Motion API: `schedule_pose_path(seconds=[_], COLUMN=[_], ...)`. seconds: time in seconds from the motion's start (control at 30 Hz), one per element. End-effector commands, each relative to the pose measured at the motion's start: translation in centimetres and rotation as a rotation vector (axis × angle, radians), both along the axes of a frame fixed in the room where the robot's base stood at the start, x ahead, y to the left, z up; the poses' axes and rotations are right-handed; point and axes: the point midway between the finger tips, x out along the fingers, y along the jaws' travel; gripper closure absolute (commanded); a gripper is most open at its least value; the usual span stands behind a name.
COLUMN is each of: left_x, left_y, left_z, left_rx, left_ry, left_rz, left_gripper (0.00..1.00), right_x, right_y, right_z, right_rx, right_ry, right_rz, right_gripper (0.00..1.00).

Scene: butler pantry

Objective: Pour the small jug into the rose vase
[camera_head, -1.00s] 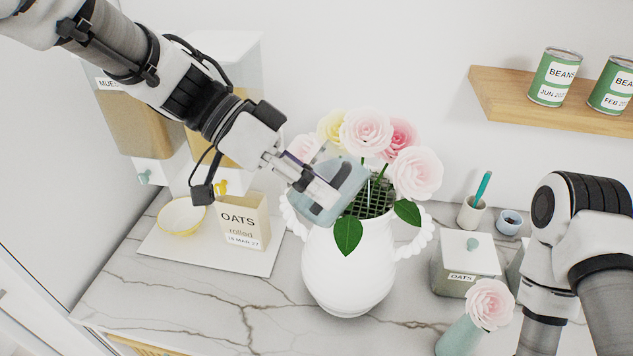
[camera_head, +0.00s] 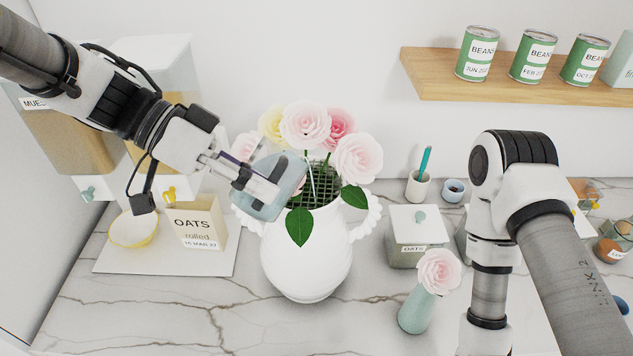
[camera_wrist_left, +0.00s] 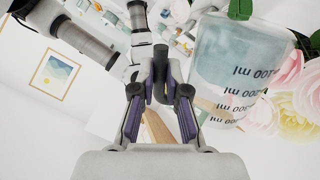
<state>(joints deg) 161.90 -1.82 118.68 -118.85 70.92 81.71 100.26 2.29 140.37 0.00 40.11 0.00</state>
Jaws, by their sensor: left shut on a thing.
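The small jug (camera_head: 290,187), pale blue and see-through, is tilted over the left side of the mouth of the white rose vase (camera_head: 307,260). My left gripper (camera_head: 268,194) is shut on the jug and partly covers it. In the left wrist view the jug (camera_wrist_left: 235,62) shows upside-down "ml" marks and a bluish tint inside, right of the fingers (camera_wrist_left: 168,88). I cannot tell whether liquid is running out. The vase stands upright, with a dark grid in its mouth, pink and yellow roses (camera_head: 305,124) and green leaves. My right gripper is out of view.
An oats box (camera_head: 195,228) and a yellow-rimmed bowl (camera_head: 133,229) stand on a white board at left. Right of the vase are a lidded oats canister (camera_head: 417,238) and a small green vase with one rose (camera_head: 415,312). My right arm stands further right. A wooden shelf (camera_head: 440,88) holds cans.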

Motion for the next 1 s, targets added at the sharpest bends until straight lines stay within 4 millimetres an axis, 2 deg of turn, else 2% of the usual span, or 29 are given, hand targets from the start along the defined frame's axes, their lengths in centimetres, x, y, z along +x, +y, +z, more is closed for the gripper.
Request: schedule_pose_path(seconds=[1.0], left_x=[0.5], left_y=[-0.4], left_z=[1.3], left_rx=[0.086], left_ry=[0.077], left_rz=[-0.001], left_gripper=[1.0], right_x=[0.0], right_y=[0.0], right_z=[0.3], right_rx=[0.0], right_ry=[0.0], right_rz=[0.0], right_gripper=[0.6])
